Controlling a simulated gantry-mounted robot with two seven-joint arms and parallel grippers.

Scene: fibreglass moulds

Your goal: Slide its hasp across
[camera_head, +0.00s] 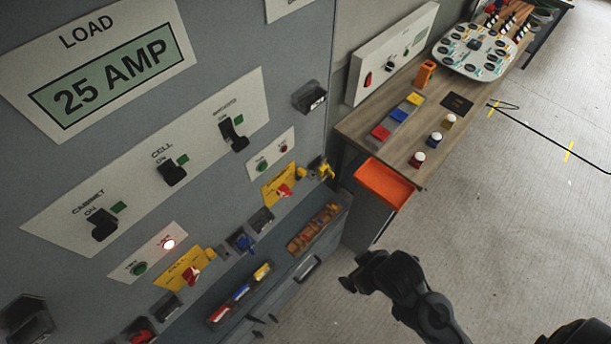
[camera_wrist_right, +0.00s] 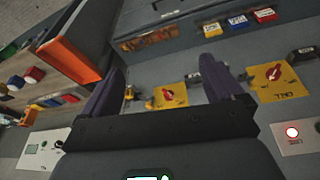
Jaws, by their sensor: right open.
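Two yellow plates with red handles are on the grey cabinet front: a nearer plate (camera_head: 178,278) and a farther plate (camera_head: 272,195) in the head view. Small yellow hasp-like parts sit beside them, one by the farther plate (camera_head: 301,172) and one by the nearer (camera_head: 211,254). In the right wrist view, one plate (camera_wrist_right: 170,97) shows between my fingers and the other plate (camera_wrist_right: 275,82) lies right of them. My right gripper (camera_head: 352,275) is open and empty, apart from the cabinet; its spread fingers show in the wrist view (camera_wrist_right: 161,66). My left gripper is out of view.
An orange tray (camera_head: 384,184) hangs at the end of the wooden bench (camera_head: 350,124). Coloured blocks and a white panel stand on the bench. A ledge (camera_head: 262,290) with red, blue and yellow items juts below the plates. Open floor lies to the right.

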